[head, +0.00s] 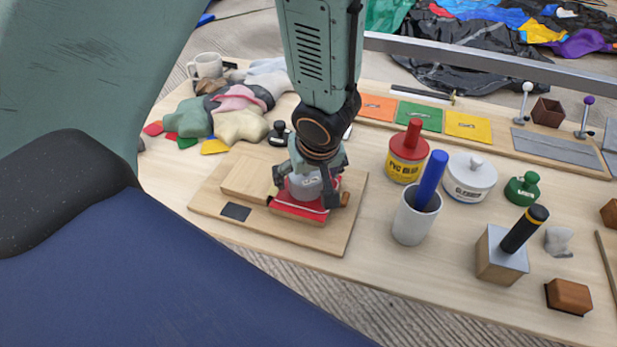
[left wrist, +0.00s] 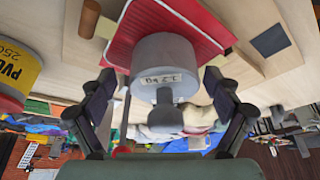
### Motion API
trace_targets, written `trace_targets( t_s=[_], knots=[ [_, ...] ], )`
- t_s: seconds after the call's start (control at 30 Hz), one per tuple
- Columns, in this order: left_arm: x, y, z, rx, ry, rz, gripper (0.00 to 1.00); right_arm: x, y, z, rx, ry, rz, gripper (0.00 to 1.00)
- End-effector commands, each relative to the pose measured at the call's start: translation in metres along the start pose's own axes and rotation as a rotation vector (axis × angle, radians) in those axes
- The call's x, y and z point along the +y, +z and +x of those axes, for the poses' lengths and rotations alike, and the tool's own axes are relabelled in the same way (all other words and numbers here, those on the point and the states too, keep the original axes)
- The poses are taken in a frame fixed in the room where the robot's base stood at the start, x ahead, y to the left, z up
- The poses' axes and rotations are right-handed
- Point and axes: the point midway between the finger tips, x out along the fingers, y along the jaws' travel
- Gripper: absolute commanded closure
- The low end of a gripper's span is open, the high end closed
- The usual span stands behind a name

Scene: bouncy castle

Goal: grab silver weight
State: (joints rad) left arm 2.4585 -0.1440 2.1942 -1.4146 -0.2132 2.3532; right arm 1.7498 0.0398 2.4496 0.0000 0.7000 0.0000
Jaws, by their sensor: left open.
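The silver weight (head: 306,187) is a grey cylinder with a small knob. It stands on a red pad (head: 287,210) on a wooden board (head: 338,230). In the left wrist view the weight (left wrist: 166,58) shows large, with its knob toward me and a pale label on its side. My left gripper (head: 309,188) comes down over it from above. Its jaws are open, one finger on each side of the weight; in the left wrist view the gripper (left wrist: 160,85) shows gaps between both fingers and the weight. The gripper partly hides the weight in the head view. My right gripper is not in view.
A small black weight (head: 280,134) stands behind the board. To the right are a red-topped glue pot (head: 407,155), a white cup (head: 414,222) holding a blue stick, and a white jar (head: 470,178). Cloth pieces (head: 240,125) are heaped at the back left.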

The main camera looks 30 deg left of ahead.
Motion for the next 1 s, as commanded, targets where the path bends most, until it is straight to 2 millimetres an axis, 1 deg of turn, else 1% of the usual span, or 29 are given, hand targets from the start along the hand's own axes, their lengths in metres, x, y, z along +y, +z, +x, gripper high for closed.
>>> trace_targets(
  t_s=[0.1,1.0],
  knots=[
    [-0.0004,0.0005,-0.0011,0.000,0.000,-0.001,0.10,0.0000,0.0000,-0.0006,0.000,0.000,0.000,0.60],
    [0.0014,-0.0023,-0.0005,0.002,0.001,-0.001,0.87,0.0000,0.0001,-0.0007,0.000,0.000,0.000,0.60]
  ],
)
